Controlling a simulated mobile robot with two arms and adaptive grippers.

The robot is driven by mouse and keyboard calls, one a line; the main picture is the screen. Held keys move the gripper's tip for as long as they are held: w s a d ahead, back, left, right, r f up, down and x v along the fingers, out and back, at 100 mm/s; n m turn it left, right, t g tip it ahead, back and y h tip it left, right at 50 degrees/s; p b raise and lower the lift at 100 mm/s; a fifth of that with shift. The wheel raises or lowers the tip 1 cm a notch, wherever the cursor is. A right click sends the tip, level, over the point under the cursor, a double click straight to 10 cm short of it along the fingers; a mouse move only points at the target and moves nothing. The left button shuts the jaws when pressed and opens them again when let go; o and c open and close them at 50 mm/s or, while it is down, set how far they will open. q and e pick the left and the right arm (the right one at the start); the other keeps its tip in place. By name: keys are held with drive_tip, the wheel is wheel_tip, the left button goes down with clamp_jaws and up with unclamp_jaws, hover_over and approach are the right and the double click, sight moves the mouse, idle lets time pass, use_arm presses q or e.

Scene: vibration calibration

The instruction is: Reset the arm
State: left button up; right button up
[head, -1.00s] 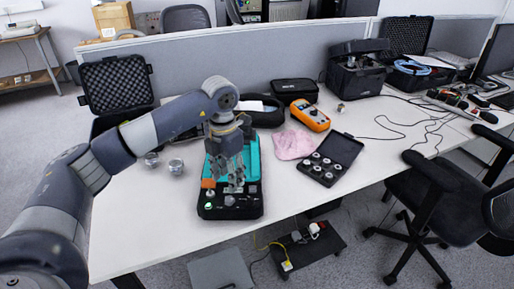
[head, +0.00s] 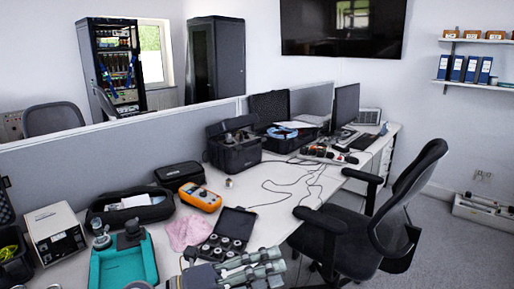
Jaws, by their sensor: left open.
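My left gripper (head: 268,267) is at the bottom edge of the head view, its fingers pointing right. It is open, and I see nothing between the fingers. It shows in front of the white table, just below the black case of small metal parts (head: 222,240). My left arm is mostly cut off by the bottom edge. The teal-topped calibration unit (head: 112,268) is left of the gripper, apart from it, and its lower part is out of view. A dark fitting (head: 131,235) shows at its back edge. My right gripper is not in view.
An orange meter (head: 200,196), a pink cloth (head: 188,232) and a black pouch (head: 180,175) are behind the gripper. A white instrument box (head: 55,233) stands at left. Loose cables (head: 290,185) cross the table. A black chair (head: 375,220) is at right.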

use_arm(q)
drive_tip(key=w+a+r+n+t+y, duration=0.1)
drive_tip(key=w+a+n+t+y, duration=0.2)
drive_tip(key=a+n+t+y, duration=0.5)
drive_tip(key=w+a+n+t+y, duration=0.1)
drive_tip(key=w+a+n+t, duration=0.15)
drive_tip(key=n+t, duration=0.7)
drive_tip(key=s+a+f+n+g+y, duration=0.2)
drive_tip(key=a+f+n+g+y, duration=0.25)
drive_tip(key=f+n, duration=0.2)
drive_tip(key=s+a+f+n+g+y, duration=0.3)
drive_tip(key=a+f+n+y, duration=0.25)
drive_tip(key=f, duration=0.25)
drive_tip(key=s+a+f+n+g+h, duration=0.1)
drive_tip(key=s+f+n+g, duration=0.1)
drive_tip(key=s+f+g, duration=0.75)
drive_tip(key=s+a+f+n+g, duration=0.1)
drive_tip(key=s+f+n+g, duration=0.15)
drive_tip(key=s+f, duration=0.8)
drive_tip(key=s+f+g+p, duration=0.1)
drive_tip(key=s+f, duration=0.1)
drive_tip(key=f, duration=0.9)
drive_tip(key=s+f, duration=0.3)
drive_tip(key=f, duration=0.7)
drive_tip(key=s+a+f+g+p, duration=0.1)
drive_tip(key=s+a+f, duration=0.1)
drive_tip(key=s+f, duration=1.3)
drive_tip(key=shift+s+a, duration=0.4)
drive_tip(key=shift+s, duration=0.45)
drive_tip(key=shift+f, duration=0.1)
